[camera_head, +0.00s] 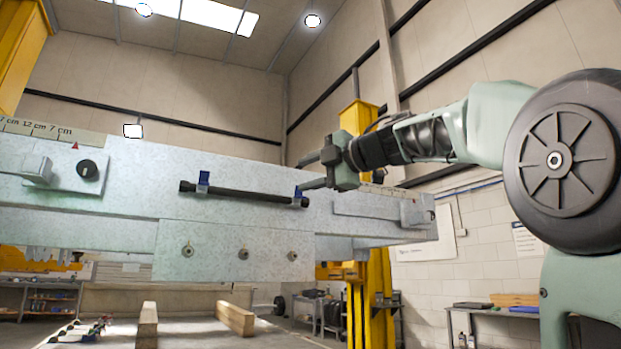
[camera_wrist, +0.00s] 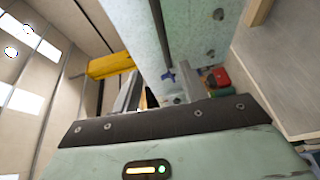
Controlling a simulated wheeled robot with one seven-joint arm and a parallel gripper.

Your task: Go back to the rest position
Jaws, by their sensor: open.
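My gripper (camera_head: 312,172) reaches in from the right in the head view, its two fingers spread apart. The fingers point left at the grey metal trailer frame (camera_head: 130,220), close to the right end of a black bar (camera_head: 245,194). The bar sits on the frame in two blue clips, a left one (camera_head: 203,183) and a right one (camera_head: 298,196). The lower finger is near the right clip; I cannot tell whether they touch. In the wrist view the gripper (camera_wrist: 155,95) is open, with a blue clip (camera_wrist: 168,76) beyond it and nothing seen held between the fingers.
A yellow post (camera_head: 378,290) stands behind the frame's right end. A plate with several bolts (camera_head: 243,254) is below the bar. Wooden beams (camera_head: 235,318) lie on the floor below. A side table (camera_head: 495,308) is at the lower right. Open air surrounds my arm above.

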